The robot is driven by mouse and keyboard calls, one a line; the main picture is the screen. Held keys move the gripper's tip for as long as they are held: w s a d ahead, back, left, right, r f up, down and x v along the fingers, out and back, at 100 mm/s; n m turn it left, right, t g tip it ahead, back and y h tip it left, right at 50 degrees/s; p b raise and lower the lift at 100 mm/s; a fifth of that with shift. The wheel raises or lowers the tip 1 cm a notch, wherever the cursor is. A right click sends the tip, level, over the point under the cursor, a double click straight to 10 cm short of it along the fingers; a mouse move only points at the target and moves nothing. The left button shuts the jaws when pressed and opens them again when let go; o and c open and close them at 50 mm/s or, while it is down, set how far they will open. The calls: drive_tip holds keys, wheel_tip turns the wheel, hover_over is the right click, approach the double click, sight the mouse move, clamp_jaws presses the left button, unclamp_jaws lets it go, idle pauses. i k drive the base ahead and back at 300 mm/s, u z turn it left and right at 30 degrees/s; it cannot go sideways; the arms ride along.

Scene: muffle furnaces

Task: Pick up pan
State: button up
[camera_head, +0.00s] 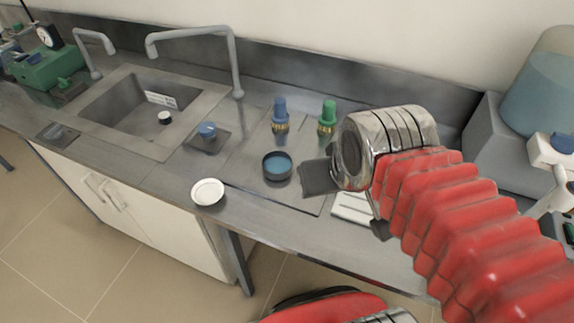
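Two shallow round vessels could be the pan; I cannot tell which one is meant. A black round dish (277,176) with a blue inside sits on the counter's flat metal panel. The finger gap is not visible.
A sink (130,108) with grey taps (236,65) lies to the left. Blue (280,110) and green (327,112) valve fittings stand behind the black dish. A white ribbed piece (352,209) lies below my wrist. A grey apparatus (500,145) stands at right.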

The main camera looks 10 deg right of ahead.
sight(277, 165)
drive_tip(key=z, duration=0.65)
drive_tip(key=k, duration=1.3)
drive_tip(key=u, duration=1.05)
drive_tip(key=i, duration=1)
drive_tip(key=u, duration=0.05)
